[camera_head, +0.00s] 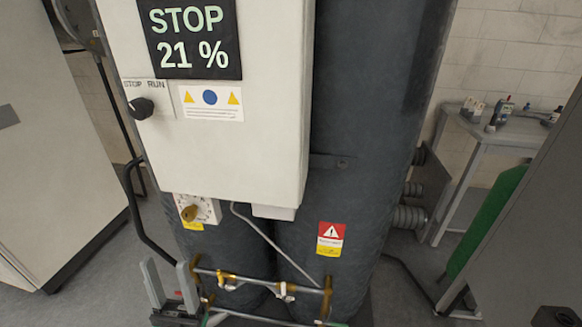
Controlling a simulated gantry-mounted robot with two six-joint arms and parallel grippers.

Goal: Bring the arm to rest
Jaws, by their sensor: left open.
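My left gripper (167,265) is at the lower left, its two grey fingers pointing up and spread apart with nothing between them. It is just left of the brass-fitted pipework (230,280) and below the white control box (265,130); I cannot tell whether it touches the pipes. The box's display (193,38) reads STOP 21 %. A black STOP/RUN knob (141,108) sits under the display. A brass-coloured knob on a white dial (199,211) is below the box. My right gripper is not clearly visible.
Two dark tanks (375,100) stand behind the box. A pale cabinet (50,170) is at the left, and a table (490,132) with small bottles is at the right. A black hose (140,215) curves down near my left gripper. Grey floor shows on both sides.

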